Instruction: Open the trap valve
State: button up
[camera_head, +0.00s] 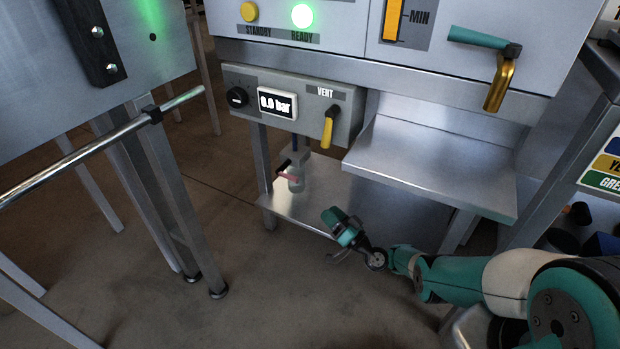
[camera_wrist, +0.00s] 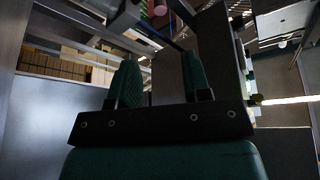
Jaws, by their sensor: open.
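The trap (camera_head: 295,170) is a small pale body hanging below the vent panel, over the lower shelf. A red lever (camera_head: 288,177), which looks like the trap valve's handle, sticks out from it to the left, roughly level. My gripper (camera_head: 335,217) is in front of the shelf, to the right of and below the lever in the head view, apart from it. In the wrist view its two teal fingers (camera_wrist: 162,84) stand apart with nothing between them. A small pinkish-red piece (camera_wrist: 160,8) at the top edge may be the lever; I cannot be sure.
The vent panel (camera_head: 347,104) reads 0.0 bar and has a yellow vent handle (camera_head: 328,127). A steel shelf (camera_head: 430,165) juts out above and right of my gripper. A steel bar (camera_head: 75,155) and table legs stand at left. The floor (camera_head: 240,290) in front is clear.

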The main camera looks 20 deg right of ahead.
jog(key=b, duration=0.8)
send_near(294, 177)
jog(key=w+a, duration=0.2)
jog(key=w, duration=0.3)
jog(key=shift+w+a+r+b, duration=0.1)
jog(key=shift+a+r+b, duration=0.15)
jog(key=shift+b, duration=0.35)
jog(key=b+x, duration=0.3)
jog(key=b, duration=0.5)
jog(key=shift+w+a+r, duration=0.1)
jog(key=shift+w+r, duration=0.05)
jog(key=shift+w, duration=0.1)
jog(key=b, duration=0.1)
jog(key=r+b, duration=0.1)
jog(key=shift+w+a+b, duration=0.25)
jog(key=shift+w+b, duration=0.05)
jog(key=shift+w, duration=0.1)
jog(key=shift+r, duration=0.1)
grip_shut()
